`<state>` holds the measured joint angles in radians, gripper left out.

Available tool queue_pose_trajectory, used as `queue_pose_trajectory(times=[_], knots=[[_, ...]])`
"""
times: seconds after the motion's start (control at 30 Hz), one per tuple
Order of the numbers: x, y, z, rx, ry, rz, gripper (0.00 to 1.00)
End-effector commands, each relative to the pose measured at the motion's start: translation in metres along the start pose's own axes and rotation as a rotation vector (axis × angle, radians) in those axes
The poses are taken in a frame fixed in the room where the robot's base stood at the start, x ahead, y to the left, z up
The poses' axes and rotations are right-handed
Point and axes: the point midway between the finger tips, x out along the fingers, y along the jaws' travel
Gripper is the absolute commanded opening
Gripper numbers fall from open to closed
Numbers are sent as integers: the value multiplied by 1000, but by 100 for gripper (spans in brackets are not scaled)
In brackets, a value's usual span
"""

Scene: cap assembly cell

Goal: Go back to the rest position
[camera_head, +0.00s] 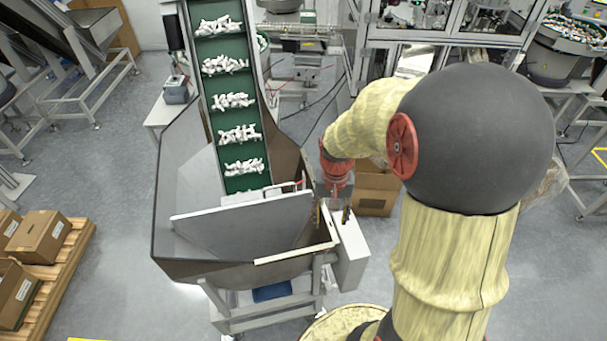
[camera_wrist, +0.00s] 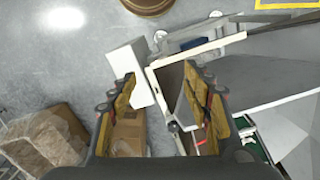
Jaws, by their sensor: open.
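My gripper (camera_head: 333,212) hangs at the right edge of the grey hopper (camera_head: 185,243), above its white side box (camera_head: 351,252). In the wrist view my gripper (camera_wrist: 158,88) shows two dark fingers with yellow pads, spread apart and open. Nothing is held between them. The hopper rim and the white side box (camera_wrist: 126,60) show beyond the fingertips. Whether the fingers touch the rim cannot be told. My arm bends down to the gripper from the right of the head view.
A green conveyor (camera_head: 227,110) with white parts on its cleats rises from the hopper. An open cardboard box (camera_head: 374,192) stands on the floor right behind my gripper. Cartons (camera_head: 40,236) sit on a pallet at the left. Machines line the back. Grey floor is clear left of the hopper.

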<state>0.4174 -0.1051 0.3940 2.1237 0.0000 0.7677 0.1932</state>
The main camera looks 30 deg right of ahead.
Motion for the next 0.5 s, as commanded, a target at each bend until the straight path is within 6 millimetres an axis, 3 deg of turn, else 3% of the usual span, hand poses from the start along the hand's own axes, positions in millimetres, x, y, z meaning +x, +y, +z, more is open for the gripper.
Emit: queue_pose_trajectory(times=[0.23, 0.33, 0.5], knots=[[0, 0, 1, -17, -5, 1, 49], [4, 4, 20, -59, -45, 7, 49], [-10, -4, 46, -160, 8, 0, 49]])
